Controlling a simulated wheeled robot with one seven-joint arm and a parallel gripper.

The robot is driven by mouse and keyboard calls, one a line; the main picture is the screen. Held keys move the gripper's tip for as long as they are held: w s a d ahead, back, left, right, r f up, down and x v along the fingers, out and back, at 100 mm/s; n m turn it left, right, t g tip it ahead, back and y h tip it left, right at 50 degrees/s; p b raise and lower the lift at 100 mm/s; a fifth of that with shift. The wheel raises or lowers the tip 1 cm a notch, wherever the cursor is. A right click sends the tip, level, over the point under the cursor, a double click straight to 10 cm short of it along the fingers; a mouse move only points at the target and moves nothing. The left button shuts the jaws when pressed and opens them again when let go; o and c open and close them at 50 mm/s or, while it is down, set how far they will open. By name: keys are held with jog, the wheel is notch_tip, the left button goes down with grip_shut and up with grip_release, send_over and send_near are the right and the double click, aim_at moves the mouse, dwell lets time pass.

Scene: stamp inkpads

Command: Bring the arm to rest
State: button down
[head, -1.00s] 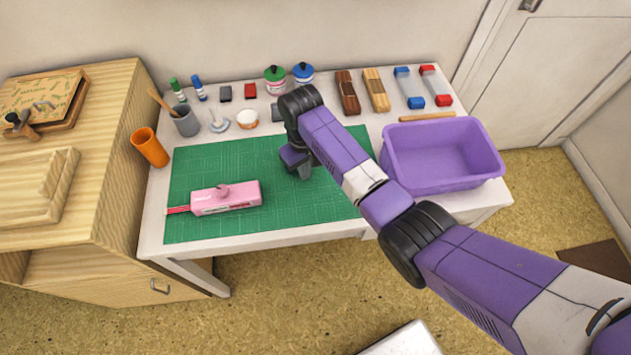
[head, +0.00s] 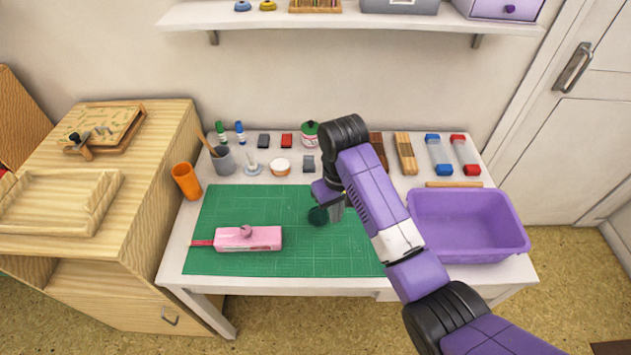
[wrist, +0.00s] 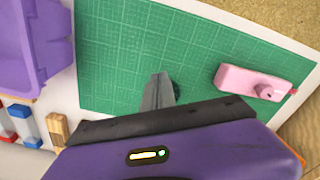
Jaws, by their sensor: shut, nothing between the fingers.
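My gripper (head: 328,208) hangs above the green cutting mat (head: 230,210), right of its middle. Its fingers are shut together with nothing between them, and they also show in the wrist view (wrist: 158,92) over the mat. My arm reaches in from the lower right of the head view. A dark round patch on the mat lies beside the fingertips; I cannot tell whether it is a shadow. The pink box-shaped device (head: 248,238) lies on the mat to the left, apart from my gripper.
A purple bin (head: 465,245) stands at the table's right. Along the back are a green-lidded jar (head: 310,132), wooden blocks (head: 405,152), a grey cup (head: 223,160) and small pads. An orange cup (head: 186,182) stands left. A shelf (head: 340,20) hangs above.

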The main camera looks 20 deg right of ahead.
jog(key=w+a+r+t+y, duration=0.1)
jog(key=w+r+t, duration=0.1)
jog(key=w+t, duration=0.25)
jog(key=w+a+r+t, duration=0.2)
jog(key=w+r+t, duration=0.1)
jog(key=w+t, duration=0.15)
jog(key=s+d+r+t, duration=0.1)
jog(key=s+r+t, duration=0.1)
jog(key=s, duration=1.4)
jog(key=s+d+r+m+t, duration=0.1)
jog(key=s+r+t, duration=0.1)
jog(key=s, duration=1.4)
jog(key=s+d+r+m+t+h, duration=0.1)
jog(key=s+r, duration=0.3)
jog(key=s, duration=1.2)
jog(key=shift+s+d+t, duration=0.25)
jog(key=shift+d+t, duration=0.15)
jog(key=shift+d, duration=0.15)
jog(key=shift+r, duration=0.1)
